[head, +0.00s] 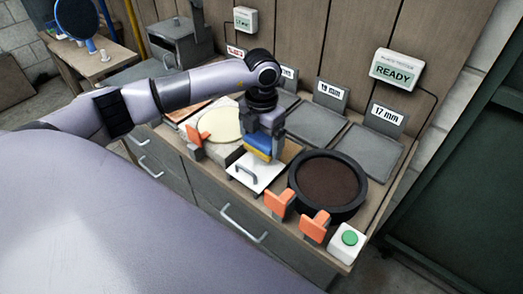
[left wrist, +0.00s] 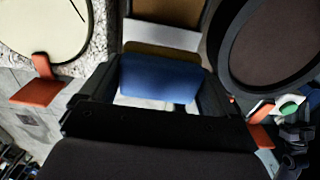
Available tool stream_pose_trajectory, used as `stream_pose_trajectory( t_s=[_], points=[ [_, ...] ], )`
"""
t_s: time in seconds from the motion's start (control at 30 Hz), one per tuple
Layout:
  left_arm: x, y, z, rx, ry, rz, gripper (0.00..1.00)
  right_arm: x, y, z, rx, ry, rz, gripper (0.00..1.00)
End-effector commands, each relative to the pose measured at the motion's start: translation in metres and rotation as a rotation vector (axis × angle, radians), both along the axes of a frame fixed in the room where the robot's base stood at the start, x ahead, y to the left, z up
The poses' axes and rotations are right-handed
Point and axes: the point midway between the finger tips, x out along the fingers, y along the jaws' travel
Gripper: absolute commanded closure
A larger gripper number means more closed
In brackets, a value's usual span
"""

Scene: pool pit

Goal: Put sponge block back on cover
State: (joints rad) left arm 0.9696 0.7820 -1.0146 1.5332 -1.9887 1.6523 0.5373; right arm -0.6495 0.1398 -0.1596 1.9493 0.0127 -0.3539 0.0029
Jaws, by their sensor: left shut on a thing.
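My left gripper (head: 262,137) points down and is shut on the sponge block (head: 258,153), which is blue above and yellow below. The block also shows between the fingers in the left wrist view (left wrist: 160,80). A white cover with a wire handle (head: 262,178) lies on the bench just below and in front of the block. In the left wrist view, white surface shows around the block. I cannot tell whether the block touches the cover. My right gripper is not in view.
A round black-rimmed pan with brown filling (head: 326,186) stands right of the cover. Orange brackets (head: 314,226) and a green button box (head: 347,243) line the front edge. A cream disc (head: 221,125) lies to the left. Grey trays (head: 370,151) lie behind.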

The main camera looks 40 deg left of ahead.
Motion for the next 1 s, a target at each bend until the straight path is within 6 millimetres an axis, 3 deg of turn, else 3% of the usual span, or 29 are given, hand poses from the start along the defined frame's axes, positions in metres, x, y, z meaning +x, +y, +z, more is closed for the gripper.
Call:
stream_pose_trajectory(
  t_s=[0.33,0.7,0.73,0.77,1.0],
  points=[
    [0.0,0.0,-0.042,0.001,0.001,0.001,0.35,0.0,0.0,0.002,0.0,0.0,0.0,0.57],
    [0.0,0.0,-0.047,0.001,0.0,0.0,0.35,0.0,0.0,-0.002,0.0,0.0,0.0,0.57],
    [0.0,0.0,-0.047,0.001,0.0,0.0,0.07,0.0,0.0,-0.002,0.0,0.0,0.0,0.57],
    [0.0,0.0,-0.046,0.001,0.0,0.0,0.0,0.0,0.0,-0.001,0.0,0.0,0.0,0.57],
    [0.0,0.0,-0.045,0.001,0.0,0.0,0.0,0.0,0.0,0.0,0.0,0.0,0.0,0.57]
  ],
)
